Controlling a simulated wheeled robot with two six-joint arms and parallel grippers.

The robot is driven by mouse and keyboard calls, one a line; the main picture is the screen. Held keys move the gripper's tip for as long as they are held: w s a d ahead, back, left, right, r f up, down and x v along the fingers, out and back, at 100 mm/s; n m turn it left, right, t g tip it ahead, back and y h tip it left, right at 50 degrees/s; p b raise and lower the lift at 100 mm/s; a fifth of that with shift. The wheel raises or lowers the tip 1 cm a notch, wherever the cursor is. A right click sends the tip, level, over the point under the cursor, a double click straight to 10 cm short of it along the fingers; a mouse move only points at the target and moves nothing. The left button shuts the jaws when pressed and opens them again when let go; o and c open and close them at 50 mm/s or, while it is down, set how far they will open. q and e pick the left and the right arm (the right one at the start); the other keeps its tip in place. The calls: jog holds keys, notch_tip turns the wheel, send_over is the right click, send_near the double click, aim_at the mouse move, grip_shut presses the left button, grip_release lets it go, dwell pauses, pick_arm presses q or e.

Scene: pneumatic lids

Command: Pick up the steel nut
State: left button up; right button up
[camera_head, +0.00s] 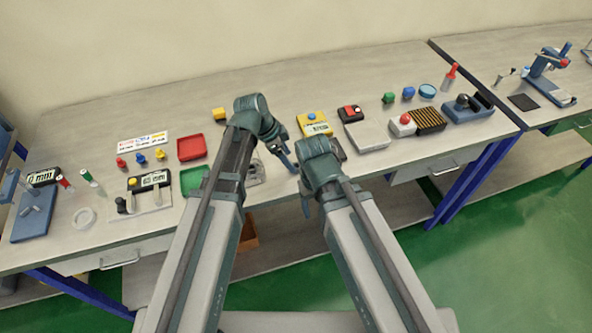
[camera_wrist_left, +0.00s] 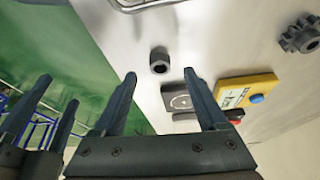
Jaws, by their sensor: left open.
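The steel nut (camera_wrist_left: 159,61) shows in the left wrist view as a small dark grey ring-like piece with a dark hole. It rests on the grey bench top, beyond and between my left fingertips, without contact that I can see. In the head view I cannot make it out; my arms cover that area. My left gripper (camera_wrist_left: 160,76) is open and empty, and shows in the head view (camera_head: 290,166) over the front of the bench. My right gripper (camera_head: 305,207) hangs close beside it at the bench's front edge. Its separated fingers (camera_wrist_left: 58,92) show at left in the left wrist view.
Near the nut lie a black square plate (camera_wrist_left: 178,96), a yellow meter (camera_wrist_left: 262,83) and a dark gear (camera_wrist_left: 301,36). A red tray (camera_head: 191,148) and a green tray (camera_head: 193,180) stand left of my arms. A white scale (camera_head: 367,135) stands to the right.

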aim_at(296, 166)
pick_arm(q)
jog(key=b+x, duration=0.3)
jog(key=x, duration=0.1)
jog(key=shift+w+d, duration=0.1)
jog(key=shift+d, duration=0.1)
jog(key=shift+r, duration=0.1)
grip_shut()
